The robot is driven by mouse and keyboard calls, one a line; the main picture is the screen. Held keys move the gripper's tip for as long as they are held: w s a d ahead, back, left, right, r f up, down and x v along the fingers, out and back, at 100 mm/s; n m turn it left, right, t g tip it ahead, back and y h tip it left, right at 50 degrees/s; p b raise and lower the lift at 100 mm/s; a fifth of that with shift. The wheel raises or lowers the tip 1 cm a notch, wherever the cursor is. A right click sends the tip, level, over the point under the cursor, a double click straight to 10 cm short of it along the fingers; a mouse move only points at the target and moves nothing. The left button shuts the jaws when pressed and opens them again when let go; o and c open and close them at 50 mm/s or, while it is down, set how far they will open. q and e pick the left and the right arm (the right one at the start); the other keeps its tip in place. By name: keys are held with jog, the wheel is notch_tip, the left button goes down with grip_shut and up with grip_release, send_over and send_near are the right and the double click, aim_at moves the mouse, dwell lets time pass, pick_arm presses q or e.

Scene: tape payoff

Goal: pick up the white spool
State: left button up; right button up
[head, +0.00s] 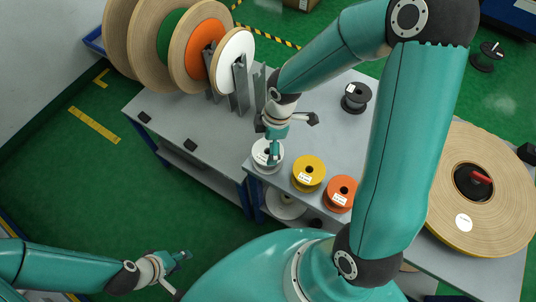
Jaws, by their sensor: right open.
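The white spool (262,162) stands near the front edge of the grey table, left of a yellow spool (308,178). My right gripper (273,157) points down right at the white spool and covers part of its top. Its jaws are open; I cannot tell whether a finger touches the spool or reaches its centre hole. My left gripper (183,256) is low at the lower left, over the green floor and well away from the spools. It is too small to tell whether its jaws are open.
An orange spool (341,194) stands right of the yellow one. A black spool (356,97) stands farther back. Large reels (238,60) stand upright in a rack at the back left. A big tan reel (480,215) lies at the right.

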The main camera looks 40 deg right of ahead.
aim_at(268, 153)
notch_tip(268, 153, down, 4)
jog(key=shift+s+a+f+b, duration=0.1)
jog(key=shift+f+b, duration=0.05)
jog(key=shift+b, duration=0.15)
jog(key=shift+f, duration=0.5)
jog(key=c, duration=1.1)
jog(key=shift+r, duration=0.1)
